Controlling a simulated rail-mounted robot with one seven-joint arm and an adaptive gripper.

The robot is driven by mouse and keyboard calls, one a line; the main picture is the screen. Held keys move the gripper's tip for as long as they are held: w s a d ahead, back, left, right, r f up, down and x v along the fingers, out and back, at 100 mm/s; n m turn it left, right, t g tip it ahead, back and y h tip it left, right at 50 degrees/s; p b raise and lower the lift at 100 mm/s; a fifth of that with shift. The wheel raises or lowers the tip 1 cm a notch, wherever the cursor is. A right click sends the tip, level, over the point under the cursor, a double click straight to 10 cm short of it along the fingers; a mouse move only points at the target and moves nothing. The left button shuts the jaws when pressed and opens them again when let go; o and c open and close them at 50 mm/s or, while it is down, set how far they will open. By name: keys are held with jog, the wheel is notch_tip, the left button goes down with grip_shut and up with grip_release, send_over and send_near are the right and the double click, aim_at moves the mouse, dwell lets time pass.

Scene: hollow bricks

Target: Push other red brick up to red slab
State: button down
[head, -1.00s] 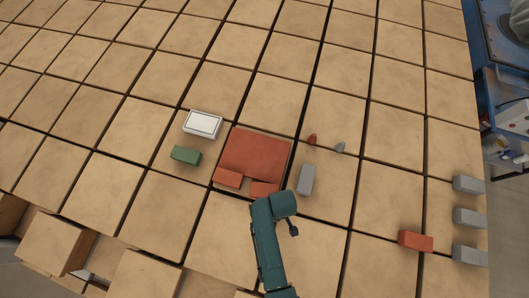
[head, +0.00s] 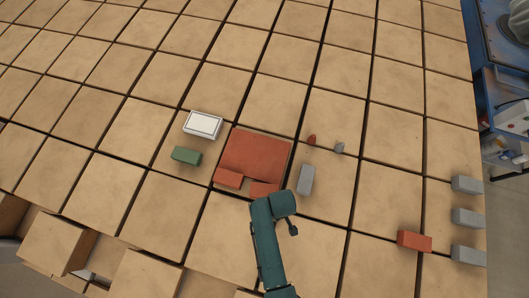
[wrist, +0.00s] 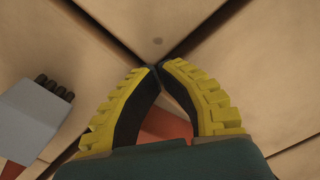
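The flat red slab (head: 258,152) lies on the tiled surface in the head view. One red brick (head: 228,179) and a second red brick (head: 264,189) lie along its near edge. Another red brick (head: 414,241) lies apart at the lower right. My gripper's yellow-ridged fingers (wrist: 158,69) meet at their tips in the wrist view, with nothing seen held. A red surface (wrist: 165,123) shows behind them; I cannot tell which piece it is. In the head view my arm hides the fingers, close to the second brick.
A grey brick (head: 306,179) lies right of the slab and close to my gripper. Small red (head: 311,140) and grey (head: 339,147) pieces lie beyond it. A green brick (head: 186,155) and white box (head: 203,125) lie left. Several grey bricks (head: 468,217) line the right edge.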

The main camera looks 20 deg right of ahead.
jog(key=shift+w+a+b, duration=0.25)
jog(key=shift+w, duration=0.45)
jog(key=shift+w+a+b, duration=0.25)
jog(key=shift+w, duration=0.4)
jog(key=shift+s+d+r, duration=0.1)
jog(key=shift+s+d, duration=0.05)
jog(key=shift+s+d+p, duration=0.15)
jog(key=shift+s+p, duration=0.4)
jog(key=shift+p, duration=0.15)
notch_tip(320, 180, up, 8)
jog(key=p, duration=0.8)
